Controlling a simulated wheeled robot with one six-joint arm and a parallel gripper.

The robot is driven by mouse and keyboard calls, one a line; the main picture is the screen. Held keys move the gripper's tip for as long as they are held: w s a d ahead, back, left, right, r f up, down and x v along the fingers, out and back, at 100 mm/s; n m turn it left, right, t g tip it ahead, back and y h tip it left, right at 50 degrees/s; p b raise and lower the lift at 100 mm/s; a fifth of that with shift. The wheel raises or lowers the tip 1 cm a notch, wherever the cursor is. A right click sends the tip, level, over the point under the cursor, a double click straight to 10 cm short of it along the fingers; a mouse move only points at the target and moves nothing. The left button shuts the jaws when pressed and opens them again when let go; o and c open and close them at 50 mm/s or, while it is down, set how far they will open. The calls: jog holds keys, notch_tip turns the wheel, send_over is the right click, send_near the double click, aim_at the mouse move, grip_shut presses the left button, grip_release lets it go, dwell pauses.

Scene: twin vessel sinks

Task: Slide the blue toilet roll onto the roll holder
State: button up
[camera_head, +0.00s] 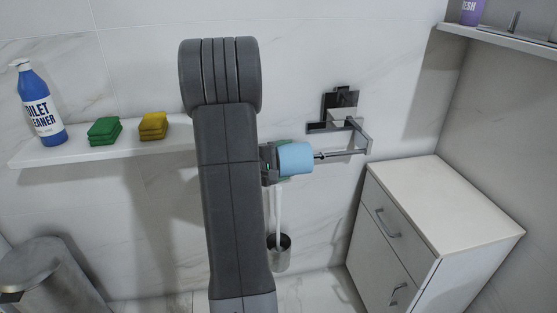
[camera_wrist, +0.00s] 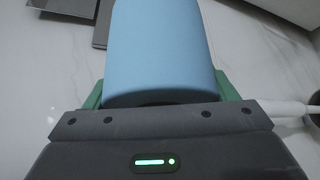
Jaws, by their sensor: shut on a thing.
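The blue toilet roll (camera_head: 296,158) is in my gripper (camera_head: 283,160), beside my grey arm in the head view. It lies roughly sideways, with its free end facing the roll holder. The roll also fills the top middle of the wrist view (camera_wrist: 160,50), between the green fingers of my gripper (camera_wrist: 160,92). The chrome roll holder (camera_head: 345,153) is fixed to the wall at the right, and its bar points left. The bar's tip is right at the roll's free end; I cannot tell whether it is inside the core. The wrist view does not show the bar.
A shelf (camera_head: 80,151) at the left bears a blue toilet cleaner bottle (camera_head: 40,105), green sponges (camera_head: 104,130) and yellow sponges (camera_head: 153,126). A white cabinet (camera_head: 445,210) stands right of the holder. A toilet brush holder (camera_head: 279,253) is below the roll. A bin (camera_head: 55,280) stands lower left.

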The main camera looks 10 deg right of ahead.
jog(key=shift+d, duration=0.95)
jog(key=shift+d+f+b, duration=0.1)
jog(key=shift+d+b, duration=0.2)
jog(key=shift+w+d+b, duration=0.1)
jog(key=shift+d+b, duration=1.1)
jog(key=shift+d, duration=0.65)
jog(key=o, duration=1)
jog(key=p+v, duration=0.2)
jog(key=v, duration=1.2)
jog(key=shift+p, duration=0.3)
jog(key=shift+d, duration=0.1)
